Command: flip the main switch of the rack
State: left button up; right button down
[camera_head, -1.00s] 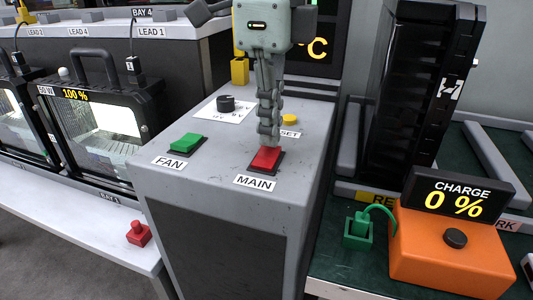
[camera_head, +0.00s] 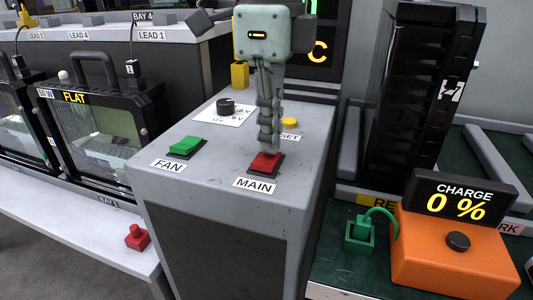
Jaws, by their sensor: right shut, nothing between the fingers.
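The red main switch (camera_head: 264,164) is a rocker in a black frame on top of the grey console (camera_head: 225,185), behind the label MAIN. My right gripper (camera_head: 268,153) points straight down with its fingers shut and empty. Its fingertips are at the back edge of the red rocker and look to be touching it; the gap is too small to be sure. The fingers hide part of the rocker's far side. My left gripper is not in view.
A green FAN switch (camera_head: 187,146), a black knob (camera_head: 225,105) and a yellow button (camera_head: 290,122) share the console top. An orange charger (camera_head: 450,255) reading 0 % is at right.

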jog(key=shift+r+p, duration=2.15)
jog(key=shift+r, duration=1.2)
